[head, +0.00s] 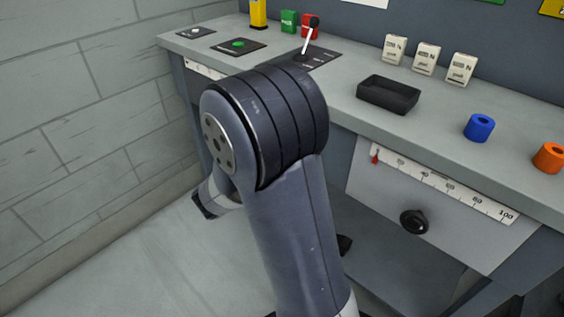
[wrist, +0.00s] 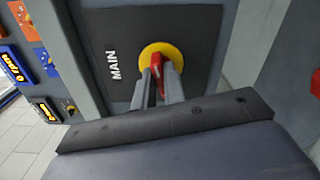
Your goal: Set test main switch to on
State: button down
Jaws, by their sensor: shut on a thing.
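In the wrist view a dark panel marked MAIN (wrist: 113,66) bears the main switch, a yellow disc (wrist: 148,52) with a red handle (wrist: 156,62). The MAIN lettering runs sideways in this view. My gripper (wrist: 158,82) is shut on the red handle, with one grey finger on each side of it. No on or off mark can be read around the disc. In the head view my arm covers this area, and neither the switch nor my fingertips show there.
The wrist view shows orange and blue labelled parts (wrist: 12,68) at the left. In the head view the bench (head: 345,100) holds a black tray (head: 388,94), a blue ring (head: 479,127), an orange ring (head: 549,157) and a lever (head: 309,36). A block wall (head: 80,120) stands at left.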

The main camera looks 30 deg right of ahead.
jog(key=shift+f+m+b, duration=0.2)
jog(key=shift+m+b, duration=1.1)
jog(key=shift+b, duration=0.4)
jog(key=shift+r, duration=0.1)
jog(key=c, duration=1.5)
grip_release()
jog(key=shift+a, duration=0.1)
jog(key=p+v, duration=0.2)
jog(key=v, duration=0.8)
jog(key=shift+s+a, duration=0.15)
jog(key=shift+a, duration=0.15)
jog(key=b+x, duration=0.2)
jog(key=x, duration=0.9)
